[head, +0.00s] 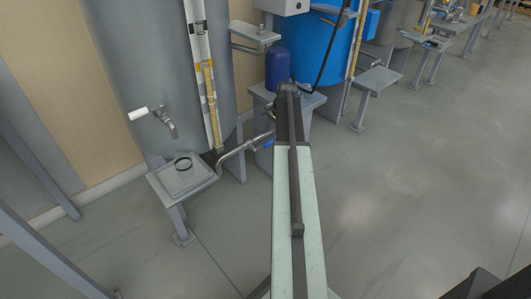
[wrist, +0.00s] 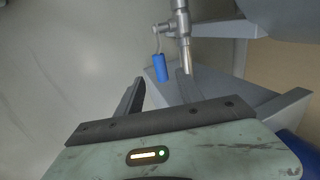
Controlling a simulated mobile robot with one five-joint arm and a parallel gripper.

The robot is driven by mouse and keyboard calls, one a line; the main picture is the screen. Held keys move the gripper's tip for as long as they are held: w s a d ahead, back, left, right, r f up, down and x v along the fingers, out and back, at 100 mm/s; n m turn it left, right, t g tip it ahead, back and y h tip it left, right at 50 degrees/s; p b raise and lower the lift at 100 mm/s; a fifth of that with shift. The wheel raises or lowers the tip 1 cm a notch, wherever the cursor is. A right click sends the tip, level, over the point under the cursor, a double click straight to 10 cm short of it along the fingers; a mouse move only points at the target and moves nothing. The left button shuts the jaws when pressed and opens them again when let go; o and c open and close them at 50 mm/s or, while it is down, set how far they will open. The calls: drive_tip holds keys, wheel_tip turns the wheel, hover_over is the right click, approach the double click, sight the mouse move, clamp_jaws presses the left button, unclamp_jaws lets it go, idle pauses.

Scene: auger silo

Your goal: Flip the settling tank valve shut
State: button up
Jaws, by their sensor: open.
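A valve with a blue lever handle (wrist: 160,67) on a metal pipe (wrist: 183,30) shows at the top of the wrist view. The handle hangs from a bent stem beside the pipe, at an angle to it. In the head view the blue handle (head: 268,143) is by the bent pipe, partly hidden by my arm. The task's settling tank is not labelled.
A dark blue container (head: 277,66) and a blue tank (head: 320,45) are behind my arm.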

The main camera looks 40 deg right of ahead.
sight(269, 142)
drive_tip(key=b+x, duration=0.7)
drive_tip(key=x, duration=0.1)
drive_tip(key=shift+d+f, duration=0.15)
drive_tip(key=shift+d, duration=0.25)
drive_tip(key=shift+s, duration=0.1)
clamp_jaws()
idle(1.0)
